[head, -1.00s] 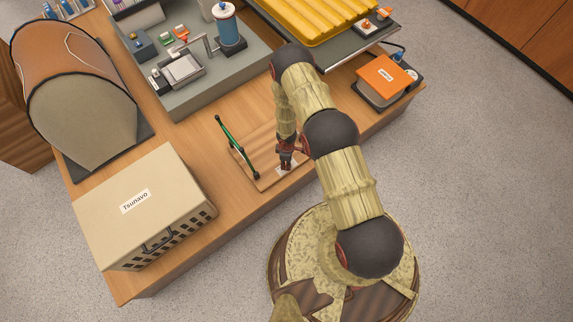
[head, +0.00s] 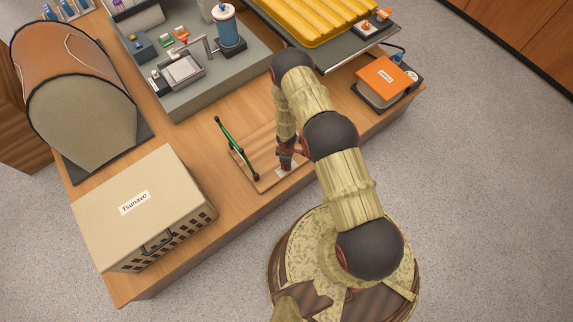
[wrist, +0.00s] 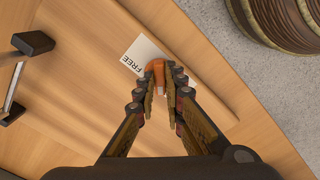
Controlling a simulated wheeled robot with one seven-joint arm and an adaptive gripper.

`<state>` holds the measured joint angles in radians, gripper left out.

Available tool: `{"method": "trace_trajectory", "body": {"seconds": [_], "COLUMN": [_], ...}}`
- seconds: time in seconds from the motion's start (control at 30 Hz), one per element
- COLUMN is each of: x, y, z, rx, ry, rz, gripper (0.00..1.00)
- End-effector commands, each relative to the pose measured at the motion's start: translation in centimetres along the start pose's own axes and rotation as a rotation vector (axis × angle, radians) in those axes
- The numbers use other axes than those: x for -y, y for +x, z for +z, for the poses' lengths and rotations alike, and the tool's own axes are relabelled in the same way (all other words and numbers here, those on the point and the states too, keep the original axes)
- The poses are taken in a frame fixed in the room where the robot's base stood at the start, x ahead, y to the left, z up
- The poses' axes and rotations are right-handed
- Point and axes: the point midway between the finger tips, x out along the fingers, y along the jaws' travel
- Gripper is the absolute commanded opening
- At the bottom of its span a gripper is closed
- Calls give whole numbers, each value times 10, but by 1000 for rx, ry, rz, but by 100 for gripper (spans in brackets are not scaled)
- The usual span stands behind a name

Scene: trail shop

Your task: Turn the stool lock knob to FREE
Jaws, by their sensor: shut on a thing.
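In the wrist view, an orange knob (wrist: 158,69) sits between the fingertips of my gripper (wrist: 160,85). The gripper is shut on the knob, with one finger on each side, and the fingers hide much of it. A white label (wrist: 146,53) reading FREE lies on the wooden board (wrist: 75,75), just beside the knob. In the head view, my gripper (head: 286,165) points down at the front right part of the board (head: 262,180). The knob is hidden there behind the gripper.
A green bar (head: 223,132) on dark posts stands at the board's left. A beige Tsunavo case (head: 180,180) is at left front, and a grey tray (head: 185,105) with small items stands behind. An orange box (head: 383,80) is to the right.

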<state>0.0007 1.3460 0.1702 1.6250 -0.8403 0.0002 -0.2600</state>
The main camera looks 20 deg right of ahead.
Motion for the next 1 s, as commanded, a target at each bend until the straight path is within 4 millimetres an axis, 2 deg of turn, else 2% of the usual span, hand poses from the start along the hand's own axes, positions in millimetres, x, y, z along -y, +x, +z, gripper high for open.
{"method": "trace_trajectory", "body": {"seconds": [0.37, 0.57, 1.0], "x": [0, 0, -1], "y": [0, 0, -1], "z": [0, 0, 0], "rx": [0, 0, -1], "ry": [9, 69, 422], "rz": [0, 0, 1], "gripper": [0, 0, 0]}}
